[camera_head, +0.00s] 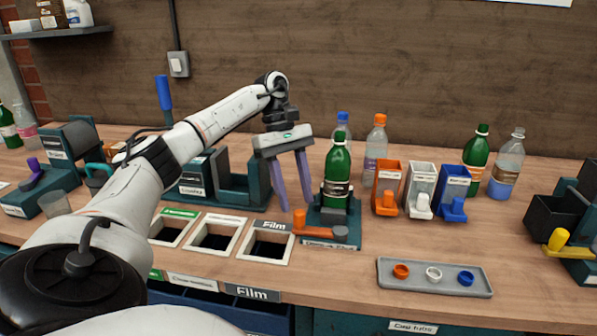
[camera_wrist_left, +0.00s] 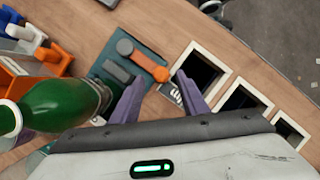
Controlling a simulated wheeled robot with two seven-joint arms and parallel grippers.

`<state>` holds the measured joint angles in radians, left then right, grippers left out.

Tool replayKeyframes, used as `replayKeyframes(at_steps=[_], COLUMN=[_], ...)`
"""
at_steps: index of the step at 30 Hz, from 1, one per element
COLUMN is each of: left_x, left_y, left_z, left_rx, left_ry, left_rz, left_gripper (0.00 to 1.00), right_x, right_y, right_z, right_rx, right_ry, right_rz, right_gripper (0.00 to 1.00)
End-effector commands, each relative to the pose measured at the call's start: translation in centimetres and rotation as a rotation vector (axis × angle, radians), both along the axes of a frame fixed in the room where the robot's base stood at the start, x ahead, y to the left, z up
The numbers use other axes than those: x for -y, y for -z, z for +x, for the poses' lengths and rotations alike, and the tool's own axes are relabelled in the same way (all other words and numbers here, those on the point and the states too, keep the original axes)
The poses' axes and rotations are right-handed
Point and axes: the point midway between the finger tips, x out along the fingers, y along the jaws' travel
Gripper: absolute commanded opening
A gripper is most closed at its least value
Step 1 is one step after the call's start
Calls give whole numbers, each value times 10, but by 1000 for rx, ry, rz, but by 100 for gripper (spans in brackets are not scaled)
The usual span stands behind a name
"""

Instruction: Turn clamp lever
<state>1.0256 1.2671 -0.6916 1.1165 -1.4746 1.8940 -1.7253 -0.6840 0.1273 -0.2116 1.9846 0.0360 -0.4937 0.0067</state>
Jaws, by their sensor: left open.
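The clamp lever (camera_head: 311,229) is an orange bar with a raised orange end and a grey round piece, on the teal clamp base (camera_head: 345,246). The lever also shows in the left wrist view (camera_wrist_left: 149,66). A green bottle (camera_head: 337,175) stands upright in the clamp, and in the wrist view (camera_wrist_left: 60,105) it is left of the fingers. My left gripper (camera_head: 297,205) has purple fingers that are apart and empty. In the wrist view the lever's orange end lies between the fingertips (camera_wrist_left: 160,78); I cannot tell whether they touch it. My right gripper is not in view.
Bin openings with white frames (camera_head: 266,245) are set in the table left of the clamp. A grey tray (camera_head: 434,289) with coloured caps lies at front right. Orange, white and blue dispensers (camera_head: 422,183) and several bottles stand right of the clamp.

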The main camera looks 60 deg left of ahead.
Motion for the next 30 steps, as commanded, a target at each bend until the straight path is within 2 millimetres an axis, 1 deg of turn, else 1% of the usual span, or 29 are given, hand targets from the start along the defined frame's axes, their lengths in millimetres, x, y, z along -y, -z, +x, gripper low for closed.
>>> replayKeyframes(at_steps=[1, 3, 5, 6, 9, 17, 30], left_x=[-4, -9, -12, -15, -19, -22, -22], left_y=[-13, -25, -34, -41, -49, -51, -51], left_z=[1, 1, 1, 1, 0, 0, 0], left_rx=[6, 6, 4, 4, 2, 0, 0], left_ry=[-1, -2, -2, -1, -1, 0, 0], left_rz=[-2, -1, -3, -1, 0, 1, 1], left_gripper=[40, 40, 40, 40, 40, 40, 40], right_x=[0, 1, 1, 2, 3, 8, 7], right_y=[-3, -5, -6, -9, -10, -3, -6], right_z=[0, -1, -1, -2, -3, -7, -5], right_rx=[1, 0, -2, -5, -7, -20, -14], right_ry=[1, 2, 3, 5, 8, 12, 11], right_rz=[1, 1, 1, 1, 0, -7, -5], right_gripper=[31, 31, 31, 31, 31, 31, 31])
